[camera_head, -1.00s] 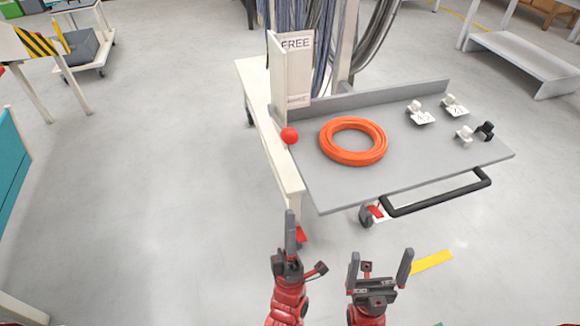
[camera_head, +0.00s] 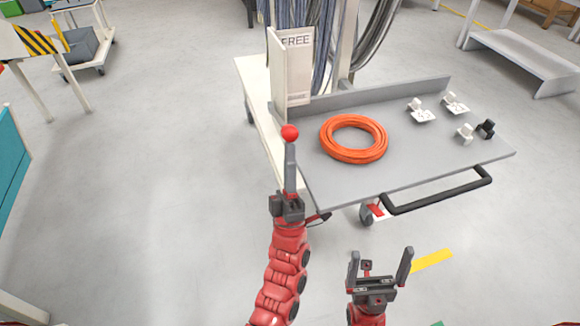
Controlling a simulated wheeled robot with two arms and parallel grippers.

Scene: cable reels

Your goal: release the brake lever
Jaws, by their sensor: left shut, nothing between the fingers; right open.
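The brake lever's red ball knob (camera_head: 289,132) is at the left edge of the grey cart top, in front of an upright white plate (camera_head: 292,70) marked FREE at its top, with a smaller word lower down. My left gripper (camera_head: 290,150) is shut and empty. Its fingertips are right at the underside of the knob in the picture; I cannot tell whether they touch it. The lever's shaft is not visible. My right gripper (camera_head: 380,268) is open and empty, in front of the cart.
An orange cable coil (camera_head: 353,139) lies on the grey cart top (camera_head: 400,165). Several small white and dark clips (camera_head: 465,133) stand at its right. A black handle bar (camera_head: 437,193) runs along the front edge. Grey cables hang behind.

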